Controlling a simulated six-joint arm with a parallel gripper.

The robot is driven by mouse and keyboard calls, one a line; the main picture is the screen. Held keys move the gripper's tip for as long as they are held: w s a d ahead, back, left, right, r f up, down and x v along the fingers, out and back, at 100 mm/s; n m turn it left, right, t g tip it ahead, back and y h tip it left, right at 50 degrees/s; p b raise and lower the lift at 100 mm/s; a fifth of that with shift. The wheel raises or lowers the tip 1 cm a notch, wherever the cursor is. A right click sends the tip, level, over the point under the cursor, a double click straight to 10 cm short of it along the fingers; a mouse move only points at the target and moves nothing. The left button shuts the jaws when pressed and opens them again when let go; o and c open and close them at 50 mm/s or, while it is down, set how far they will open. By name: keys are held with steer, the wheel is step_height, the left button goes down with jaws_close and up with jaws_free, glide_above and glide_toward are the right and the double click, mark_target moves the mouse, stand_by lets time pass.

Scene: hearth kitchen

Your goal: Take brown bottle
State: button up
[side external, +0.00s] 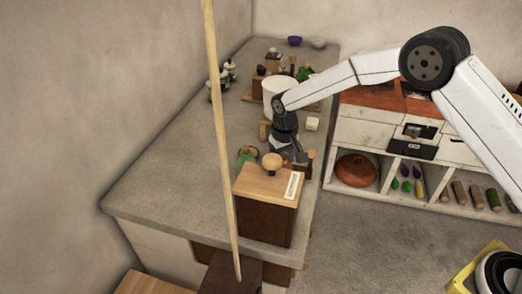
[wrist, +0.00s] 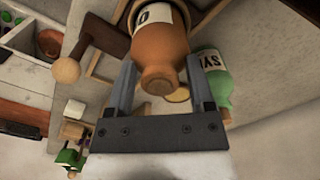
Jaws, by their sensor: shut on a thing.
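The brown bottle (wrist: 160,52) with a white label sits between the two fingers of my gripper (wrist: 162,68) in the wrist view, and the fingers are shut on it. In the side external view my gripper (side external: 291,153) is low over the counter, just behind a wooden box, and the brown bottle is not clearly visible there. I cannot tell whether the bottle still touches the counter. A green bottle (wrist: 214,82) with a white label stands close beside the brown one, to its right in the wrist view.
The wooden box (side external: 266,203) with a round knob stands at the counter's near end. A dark handle with a wooden knob (wrist: 66,70) is left of the bottle. A white pot (side external: 279,92) and small items stand farther back. The counter's left part (side external: 170,170) is clear.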

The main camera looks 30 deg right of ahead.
jaws_close()
steer(key=shift+r, duration=2.4)
